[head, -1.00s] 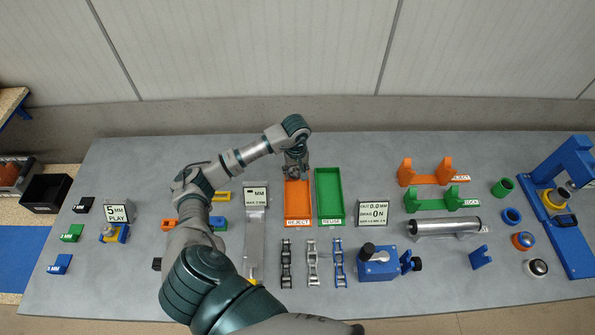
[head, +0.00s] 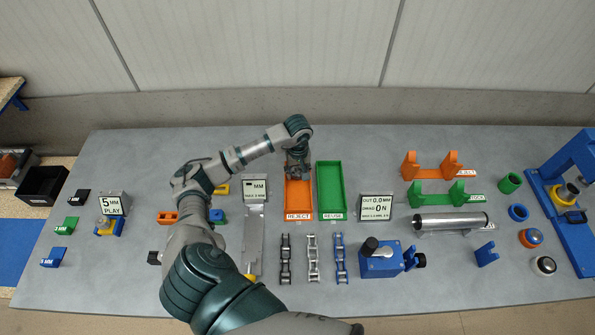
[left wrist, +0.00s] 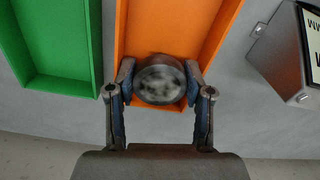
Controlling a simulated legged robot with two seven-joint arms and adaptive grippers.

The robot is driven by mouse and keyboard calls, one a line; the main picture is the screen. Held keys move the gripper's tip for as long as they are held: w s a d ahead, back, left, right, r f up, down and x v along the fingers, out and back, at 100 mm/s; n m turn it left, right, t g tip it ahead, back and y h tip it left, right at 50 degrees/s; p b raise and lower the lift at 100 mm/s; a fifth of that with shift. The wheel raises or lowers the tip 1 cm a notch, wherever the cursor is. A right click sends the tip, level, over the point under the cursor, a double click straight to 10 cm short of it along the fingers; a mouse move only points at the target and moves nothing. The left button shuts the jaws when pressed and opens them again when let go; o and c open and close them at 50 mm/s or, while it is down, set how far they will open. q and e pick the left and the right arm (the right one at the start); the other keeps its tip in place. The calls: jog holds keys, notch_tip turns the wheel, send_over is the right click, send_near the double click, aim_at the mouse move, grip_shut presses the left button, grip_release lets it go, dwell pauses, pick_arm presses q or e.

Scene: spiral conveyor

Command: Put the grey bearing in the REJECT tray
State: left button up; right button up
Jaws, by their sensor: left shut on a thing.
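The orange REJECT tray (head: 298,198) lies near the middle of the table, left of the green REUSE tray. My left gripper (head: 298,170) is over the far end of the REJECT tray, pointing down. In the left wrist view, the gripper (left wrist: 160,84) is shut on the round grey bearing (left wrist: 160,82), with one finger on each side. Orange tray floor (left wrist: 175,30) shows behind and around the bearing. I cannot tell whether the bearing touches the floor. In the head view the bearing is hidden by the gripper. My right gripper is not in view.
The green REUSE tray (head: 330,190) stands close to the right of the REJECT tray. A grey stand with an MM display (head: 255,190) is to the left. Three chain pieces (head: 313,258) lie in front, with a blue vise-like device (head: 380,258) to their right.

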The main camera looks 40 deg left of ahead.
pick_arm(q)
jog(key=shift+d+f, duration=0.1)
jog(key=shift+d, duration=0.05)
jog(key=o, duration=1.2)
jog(key=shift+o, duration=0.2)
jog(key=shift+w+r, duration=0.1)
jog(key=shift+r, duration=0.35)
notch_tip(320, 180, up, 11)
jog(key=shift+f, duration=0.15)
jog(key=shift+f, duration=0.1)
